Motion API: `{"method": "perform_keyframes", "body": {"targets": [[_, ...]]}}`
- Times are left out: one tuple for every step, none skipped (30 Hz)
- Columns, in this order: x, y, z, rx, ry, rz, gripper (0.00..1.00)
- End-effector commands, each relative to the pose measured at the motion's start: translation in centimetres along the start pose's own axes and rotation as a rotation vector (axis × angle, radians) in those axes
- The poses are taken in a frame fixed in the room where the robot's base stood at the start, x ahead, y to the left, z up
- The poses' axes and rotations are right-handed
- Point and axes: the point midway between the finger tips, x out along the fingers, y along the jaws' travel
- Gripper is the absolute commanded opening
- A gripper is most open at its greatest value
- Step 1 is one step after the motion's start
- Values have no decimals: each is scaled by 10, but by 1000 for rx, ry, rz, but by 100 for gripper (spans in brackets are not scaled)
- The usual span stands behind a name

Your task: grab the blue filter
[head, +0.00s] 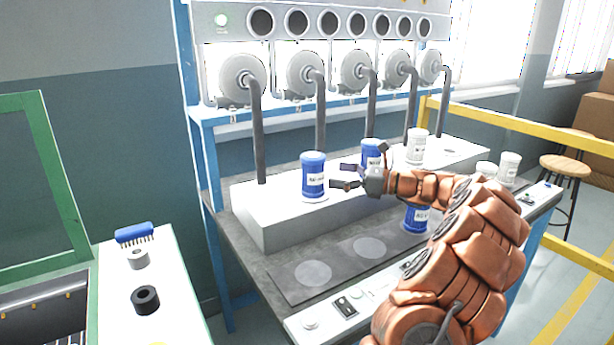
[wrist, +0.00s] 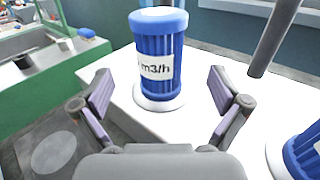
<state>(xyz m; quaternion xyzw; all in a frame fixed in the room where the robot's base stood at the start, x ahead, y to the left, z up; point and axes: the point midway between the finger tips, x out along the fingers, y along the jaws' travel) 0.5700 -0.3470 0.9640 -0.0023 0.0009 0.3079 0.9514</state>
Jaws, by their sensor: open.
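A blue filter (head: 313,177) with a white label stands upright on the white raised block, left of my gripper (head: 346,176). In the wrist view this blue filter (wrist: 158,60) stands ahead, centred between the fingers, its label reading "m3/h". My gripper (wrist: 158,100) is open and empty, its fingertips short of the filter. A second blue filter (head: 371,150) stands on the block behind my gripper, partly hidden by it. It seems to be the one at the right edge of the wrist view (wrist: 305,150). A third blue filter (head: 415,217) stands lower, in front of the block, partly hidden by my arm.
A white filter (head: 417,146) stands on the block farther right, and white ones (head: 509,167) stand at the bench's right end. Grey pipes (head: 320,115) come down behind the filters. A mat (head: 313,273) with pale discs lies in front. A blue brush (head: 135,234) is on the left table.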

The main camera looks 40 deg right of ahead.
Motion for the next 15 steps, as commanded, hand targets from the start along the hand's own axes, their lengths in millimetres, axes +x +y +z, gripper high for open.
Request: {"method": "perform_keyframes", "body": {"targets": [[0, -2, -1, 4, -2, -4, 99], [1, -2, -1, 5, -3, -6, 99], [4, -2, -1, 5, -4, -7, 99], [7, -3, 0, 5, -4, -7, 99], [9, -3, 0, 5, -5, -8, 99], [13, -2, 0, 5, -4, -8, 99], [15, -2, 0, 5, -4, -8, 99], [17, -2, 0, 5, -4, -9, 99], [20, -2, 0, 6, -4, -9, 99], [22, -2, 0, 6, -4, -9, 99], [25, -2, 0, 6, -4, -9, 99], [30, -1, 0, 6, -4, -8, 99], [34, -1, 0, 6, -2, -8, 99], [38, 0, 0, 6, -2, -8, 99], [44, 0, 1, 7, -2, -9, 99]]}}
